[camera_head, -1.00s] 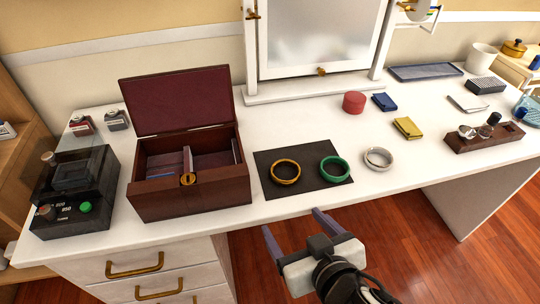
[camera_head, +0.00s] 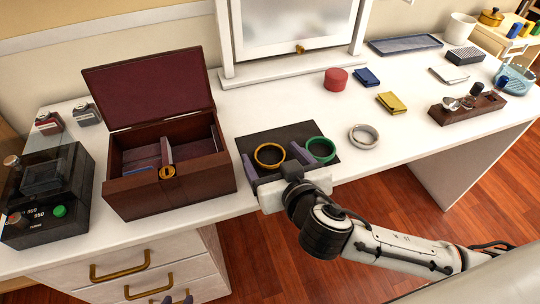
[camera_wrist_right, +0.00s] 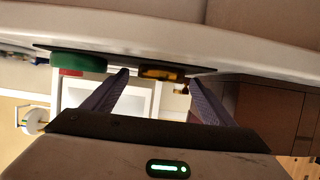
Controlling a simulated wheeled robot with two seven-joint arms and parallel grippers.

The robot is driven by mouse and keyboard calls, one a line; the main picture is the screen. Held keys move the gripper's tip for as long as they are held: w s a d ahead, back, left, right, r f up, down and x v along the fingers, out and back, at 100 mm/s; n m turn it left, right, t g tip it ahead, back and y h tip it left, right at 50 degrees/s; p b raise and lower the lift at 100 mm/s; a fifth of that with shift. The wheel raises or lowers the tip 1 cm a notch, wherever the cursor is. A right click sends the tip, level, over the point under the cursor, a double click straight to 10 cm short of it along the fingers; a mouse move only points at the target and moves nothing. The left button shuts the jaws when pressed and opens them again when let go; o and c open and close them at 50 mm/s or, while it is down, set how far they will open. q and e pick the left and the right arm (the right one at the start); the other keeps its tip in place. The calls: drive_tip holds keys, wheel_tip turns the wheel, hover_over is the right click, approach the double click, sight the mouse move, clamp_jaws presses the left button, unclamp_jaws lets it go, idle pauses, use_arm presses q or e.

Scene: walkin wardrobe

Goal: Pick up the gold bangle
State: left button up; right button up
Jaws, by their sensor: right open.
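The gold bangle (camera_head: 269,155) lies flat on a dark mat (camera_head: 262,138) on the white dressing table. My right gripper (camera_head: 273,160) is open at the front of the mat, its fingers on either side of the bangle. In the right wrist view, the gold bangle (camera_wrist_right: 162,73) shows between the two spread fingertips of my right gripper (camera_wrist_right: 159,78), apart from both. My left gripper (camera_head: 178,298) shows only its fingertips at the bottom edge, apart and empty, in front of the drawers.
A green bangle (camera_head: 320,149) lies close beside the right finger. A silver bangle (camera_head: 363,137) sits further right. An open wooden jewellery box (camera_head: 195,187) stands left of the mat. A black device (camera_head: 45,205) stands at the far left.

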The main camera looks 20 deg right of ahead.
use_arm(q)
drive_tip(key=shift+w+r, duration=0.15)
drive_tip(key=shift+w, duration=0.15)
use_arm(e)
drive_tip(key=shift+w+f, duration=0.1)
drive_tip(key=shift+w, duration=0.15)
